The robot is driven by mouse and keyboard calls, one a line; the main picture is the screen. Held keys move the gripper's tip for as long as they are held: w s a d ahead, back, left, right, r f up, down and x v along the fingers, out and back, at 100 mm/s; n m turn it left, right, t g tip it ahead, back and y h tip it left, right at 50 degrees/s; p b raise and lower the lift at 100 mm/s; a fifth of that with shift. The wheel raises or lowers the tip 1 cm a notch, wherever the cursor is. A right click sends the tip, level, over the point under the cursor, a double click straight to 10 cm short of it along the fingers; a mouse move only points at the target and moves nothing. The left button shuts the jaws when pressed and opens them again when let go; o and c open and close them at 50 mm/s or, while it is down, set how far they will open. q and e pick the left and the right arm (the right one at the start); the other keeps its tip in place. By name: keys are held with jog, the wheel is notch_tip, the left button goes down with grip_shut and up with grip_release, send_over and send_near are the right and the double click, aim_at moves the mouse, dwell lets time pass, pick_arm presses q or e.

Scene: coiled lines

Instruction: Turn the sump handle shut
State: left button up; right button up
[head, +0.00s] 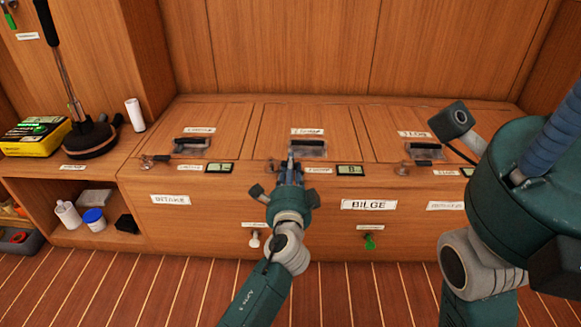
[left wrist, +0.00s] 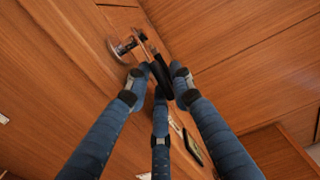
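The sump handle (left wrist: 152,62) is a dark lever on a round metal base (left wrist: 124,46), best seen in the left wrist view. In the head view it is mostly hidden behind my left gripper (head: 290,168) at the front edge of the middle hatch. The blue fingers of my left gripper (left wrist: 160,76) converge on the lever from both sides and below and look closed around it. My right gripper (head: 530,180) is large and close at the right of the head view. One blue finger shows and its fingertips are out of frame.
Similar small handles stand by the left hatch (head: 153,160) and right hatch (head: 402,168). Small displays (head: 350,170) sit along the ledge. A BILGE label (head: 368,205) and a green knob (head: 370,241) are on the front panel. A shelf with jars is at left.

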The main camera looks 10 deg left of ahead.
pick_arm(q)
jog(key=shift+s, duration=0.15)
jog(key=s+d, duration=0.1)
jog(key=s, duration=1)
jog(key=shift+s+d, duration=0.15)
jog(key=shift+s, duration=0.15)
